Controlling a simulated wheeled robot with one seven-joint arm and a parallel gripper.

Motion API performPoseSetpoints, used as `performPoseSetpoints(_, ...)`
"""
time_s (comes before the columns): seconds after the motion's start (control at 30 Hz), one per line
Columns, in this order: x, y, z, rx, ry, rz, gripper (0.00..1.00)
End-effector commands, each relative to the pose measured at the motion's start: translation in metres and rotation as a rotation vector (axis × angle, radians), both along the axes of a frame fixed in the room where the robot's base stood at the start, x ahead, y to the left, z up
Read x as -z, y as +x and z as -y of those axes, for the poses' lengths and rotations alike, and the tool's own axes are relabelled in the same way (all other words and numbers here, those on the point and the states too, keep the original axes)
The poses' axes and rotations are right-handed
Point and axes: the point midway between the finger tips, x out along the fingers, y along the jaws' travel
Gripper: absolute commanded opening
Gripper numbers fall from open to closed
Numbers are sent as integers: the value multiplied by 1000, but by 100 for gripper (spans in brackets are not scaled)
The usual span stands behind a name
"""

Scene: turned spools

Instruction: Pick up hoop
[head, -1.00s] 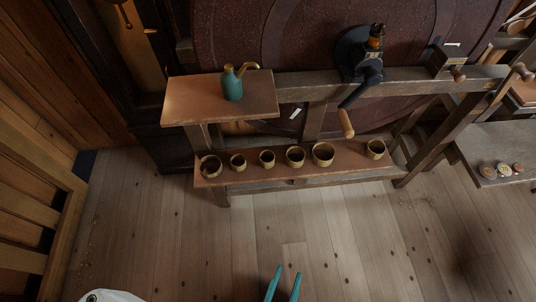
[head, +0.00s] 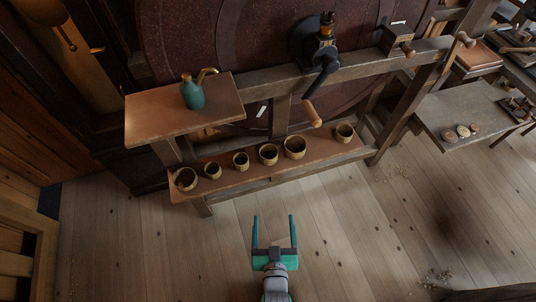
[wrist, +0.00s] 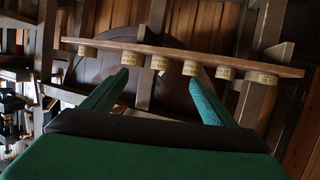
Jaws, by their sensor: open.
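Several brass-coloured ring-like pieces stand in a row on a low narrow shelf (head: 320,151). Among them are a wide one at the left end (head: 186,185), a wide one right of the middle (head: 294,153) and one apart at the right end (head: 344,138). Which is the hoop I cannot tell. The wrist view shows the row along the shelf (wrist: 115,45), with one piece (wrist: 160,62) between my fingertips in the picture. My green gripper (head: 274,217) is open and empty, in front of the shelf and apart from it; it also shows in the wrist view (wrist: 158,75).
A higher wooden shelf (head: 150,117) bears a teal oil can (head: 193,96). A crank with a wooden handle (head: 312,114) hangs from the beam over the row. A grey bench (head: 440,118) with small discs stands at the right. The plank floor (head: 350,230) in front is clear.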

Motion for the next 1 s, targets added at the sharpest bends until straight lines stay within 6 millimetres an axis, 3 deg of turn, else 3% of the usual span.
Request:
performPoseSetpoints(0.03, 3, 22, 0, -3, 0, 1, 79)
performPoseSetpoints(0.2, 14, 87, 0, -11, 6, -24, 79)
performPoseSetpoints(0.4, 14, 154, -6, -26, 19, -51, 79)
performPoseSetpoints(0.5, 12, 176, -9, -32, 25, -63, 79)
performPoseSetpoints(0.7, 11, 199, -11, -37, 31, -74, 79)
performPoseSetpoints(1.0, 26, 237, -13, -37, 31, -74, 79)
